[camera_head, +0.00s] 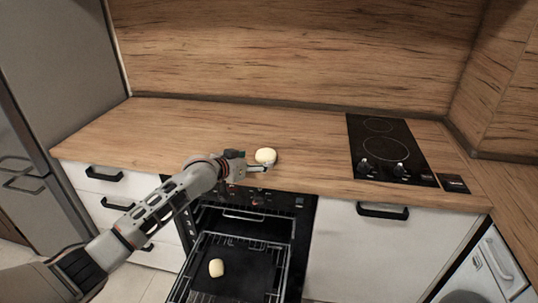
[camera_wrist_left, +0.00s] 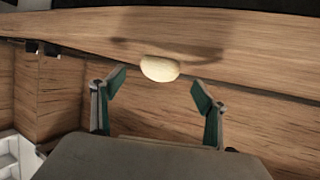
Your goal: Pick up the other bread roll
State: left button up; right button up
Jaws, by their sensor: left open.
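A pale bread roll (camera_head: 265,156) is at the front part of the wooden counter, above the oven. My left gripper (camera_head: 259,165) is open right beside it at the counter's front edge. In the left wrist view this roll (camera_wrist_left: 160,68) appears just beyond and between the spread fingertips of the gripper (camera_wrist_left: 158,86), with no finger seen closed on it. A second pale bread roll (camera_head: 216,268) lies on the dark tray in the open oven, below my left arm. My right gripper is out of view.
The oven's pulled-out rack and tray (camera_head: 250,270) extend below the counter (camera_head: 190,125). A black hob (camera_head: 385,150) is set in the counter to the right. The counter left of the roll is clear. A grey fridge (camera_head: 60,70) stands at the left.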

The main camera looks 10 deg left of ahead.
aim_at(262, 156)
pick_arm(q)
jog(key=shift+r+b+x, duration=0.2)
jog(key=shift+b+x, duration=0.3)
jog(key=shift+x, duration=2.7)
jog(key=c, duration=1.1)
